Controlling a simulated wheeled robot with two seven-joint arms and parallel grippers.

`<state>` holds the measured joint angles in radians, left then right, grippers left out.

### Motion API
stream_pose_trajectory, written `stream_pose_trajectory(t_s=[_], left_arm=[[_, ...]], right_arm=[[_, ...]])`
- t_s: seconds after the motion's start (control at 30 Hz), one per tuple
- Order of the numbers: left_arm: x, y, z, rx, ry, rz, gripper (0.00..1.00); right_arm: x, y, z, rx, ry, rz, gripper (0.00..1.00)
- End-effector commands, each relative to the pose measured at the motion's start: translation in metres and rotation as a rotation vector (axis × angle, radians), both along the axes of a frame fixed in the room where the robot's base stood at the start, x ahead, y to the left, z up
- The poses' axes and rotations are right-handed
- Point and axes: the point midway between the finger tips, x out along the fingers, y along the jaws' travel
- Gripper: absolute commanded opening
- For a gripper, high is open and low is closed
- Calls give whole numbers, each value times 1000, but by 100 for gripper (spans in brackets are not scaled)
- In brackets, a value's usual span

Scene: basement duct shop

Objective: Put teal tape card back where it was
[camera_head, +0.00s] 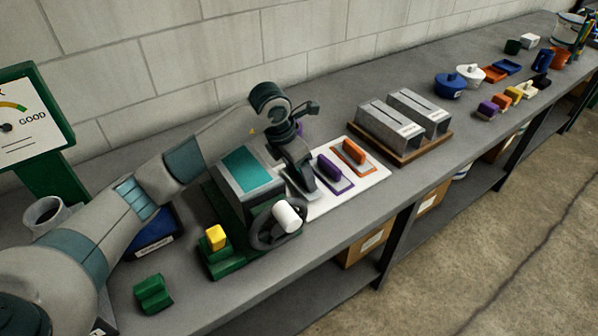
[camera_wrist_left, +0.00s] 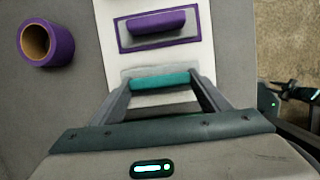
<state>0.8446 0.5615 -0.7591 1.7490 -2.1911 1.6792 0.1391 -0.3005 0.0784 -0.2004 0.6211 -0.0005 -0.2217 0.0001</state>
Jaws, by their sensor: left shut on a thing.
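My left gripper (camera_head: 305,188) is over the left end of the white board (camera_head: 364,189), just right of the machine with the teal top. In the left wrist view it (camera_wrist_left: 160,88) is shut on the teal tape card (camera_wrist_left: 162,80), gripped by its teal bar. The card is over the near part of the white board; I cannot tell whether it touches it. In the head view the gripper hides the card. A purple card (camera_head: 333,171) and an orange card (camera_head: 354,154) lie on the board to the right. A dark part at the right edge of the wrist view looks like my right gripper (camera_wrist_left: 290,92).
The machine (camera_head: 240,190) with a handwheel (camera_head: 276,228) stands close left of the gripper. A purple roll (camera_wrist_left: 48,42) stands beside the board. Two grey metal boxes (camera_head: 403,120) sit on a wooden base to the right.

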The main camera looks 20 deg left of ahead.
Motion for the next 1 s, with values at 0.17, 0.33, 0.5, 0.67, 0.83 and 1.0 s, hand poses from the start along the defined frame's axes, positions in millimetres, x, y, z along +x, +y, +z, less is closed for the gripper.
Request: stream_pose_trajectory(t_s=[0.17, 0.33, 0.5, 0.67, 0.83, 1.0], left_arm=[[0, 0, -13, -1, 1, 0, 52], [0, 0, -14, -1, -1, 0, 52], [0, 0, -16, 0, -1, 0, 52], [0, 0, -16, 0, 0, 0, 88], [0, 0, -16, 1, -1, 0, 88], [0, 0, -14, 0, 0, 0, 88]], right_arm=[[-3, -1, 7, -1, 6, -1, 31], [-2, -1, 6, 0, 2, -1, 31], [0, -1, 4, 0, -1, -1, 31], [0, -1, 4, 0, -2, -1, 31], [1, -1, 4, 0, -2, -1, 31], [1, -2, 5, -2, -2, 0, 31]])
